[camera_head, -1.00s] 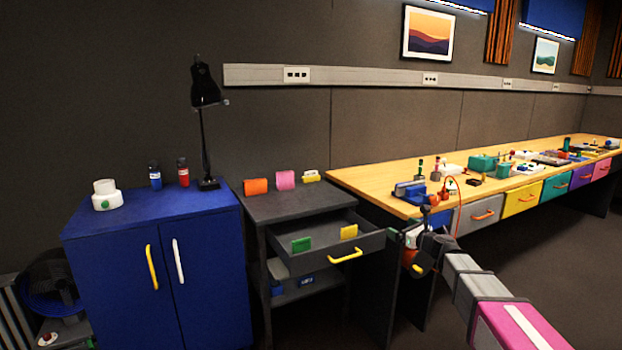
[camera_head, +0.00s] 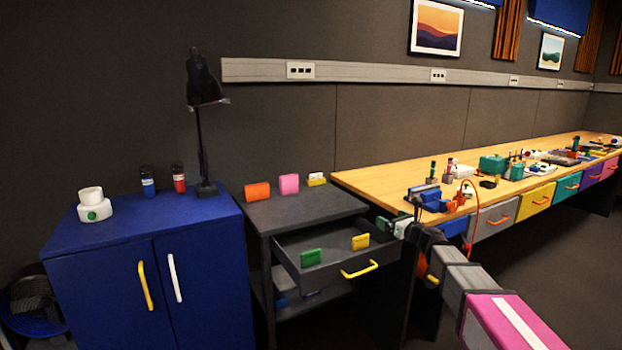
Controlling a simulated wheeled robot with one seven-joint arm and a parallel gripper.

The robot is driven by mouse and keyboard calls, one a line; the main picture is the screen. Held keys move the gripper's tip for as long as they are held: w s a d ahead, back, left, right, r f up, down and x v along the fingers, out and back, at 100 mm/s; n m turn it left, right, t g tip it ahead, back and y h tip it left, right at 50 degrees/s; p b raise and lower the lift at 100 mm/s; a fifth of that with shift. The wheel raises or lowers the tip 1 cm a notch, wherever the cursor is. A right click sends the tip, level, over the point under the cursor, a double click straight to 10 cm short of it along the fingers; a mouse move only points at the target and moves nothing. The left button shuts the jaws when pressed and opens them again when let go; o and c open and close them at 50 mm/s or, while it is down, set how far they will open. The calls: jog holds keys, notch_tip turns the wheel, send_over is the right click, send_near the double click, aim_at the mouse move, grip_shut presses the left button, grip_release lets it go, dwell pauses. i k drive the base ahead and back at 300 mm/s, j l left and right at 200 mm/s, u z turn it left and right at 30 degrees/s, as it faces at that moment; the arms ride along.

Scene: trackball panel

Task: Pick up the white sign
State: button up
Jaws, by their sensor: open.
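A small sign, white on top with a yellow lower part (camera_head: 316,179), stands at the back right of the grey cabinet top (camera_head: 305,205). To its left stand a pink sign (camera_head: 289,184) and an orange sign (camera_head: 257,191). My gripper (camera_head: 388,226) is at the end of my arm, right of and lower than the signs in the picture, near the desk's front left corner. It is open and apart from the white sign. Its fingers are small and partly unclear, and I see nothing held between them.
The cabinet's drawer (camera_head: 375,256) is pulled out, holding a green sign (camera_head: 311,257) and a yellow sign (camera_head: 360,242). A blue cupboard (camera_head: 100,270) with a lamp (camera_head: 203,130) stands left. The wooden desk (camera_head: 400,180) at right carries several tools. Dark floor is free at lower right.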

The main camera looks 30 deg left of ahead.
aim_at(315, 176)
jog(key=i+j, duration=0.1)
jog(key=j, duration=0.25)
jog(key=i+j, duration=0.15)
jog(key=j, duration=0.2)
jog(key=i+j, duration=0.1)
jog(key=j, duration=0.25)
jog(key=i+j, duration=0.15)
jog(key=j, duration=0.2)
jog(key=i+j, duration=0.1)
jog(key=j, duration=0.25)
jog(key=i+j, duration=0.1)
jog(key=j, duration=0.25)
